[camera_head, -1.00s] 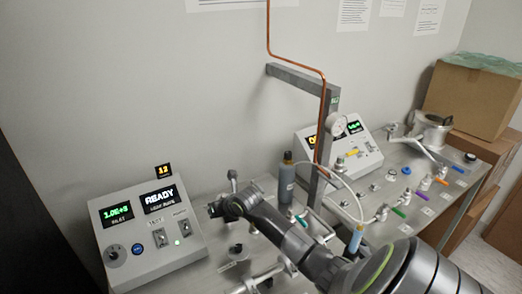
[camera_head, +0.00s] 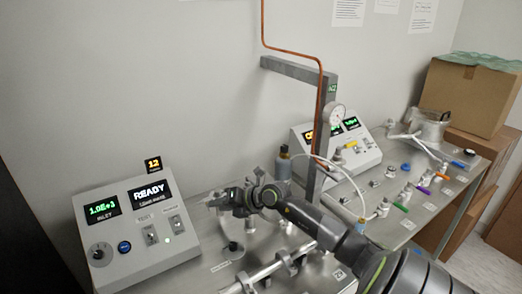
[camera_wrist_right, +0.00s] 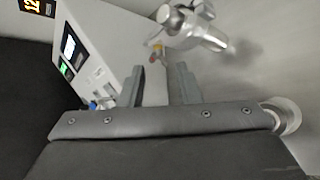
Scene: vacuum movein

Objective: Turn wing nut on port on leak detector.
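The leak detector (camera_head: 135,228) is the light grey console at the left, with a lit READY screen (camera_head: 149,191). It also shows in the wrist view (camera_wrist_right: 105,38). My right gripper (camera_head: 222,199) is just right of the console, above the metal bench. In the wrist view its two fingers (camera_wrist_right: 159,86) are apart with nothing between them. Beyond the fingertips is a shiny metal port fitting with a clamp (camera_wrist_right: 193,28). A small yellowish and reddish part (camera_wrist_right: 156,50) shows beside it, too blurred to identify as the wing nut. In the head view my gripper hides the port area. My left gripper is not seen.
A grey post (camera_head: 318,140) with a copper tube (camera_head: 320,70) stands behind my right arm. A metal pipe (camera_head: 265,272) runs along the front. Small valves and a second console (camera_head: 345,140) occupy the right.

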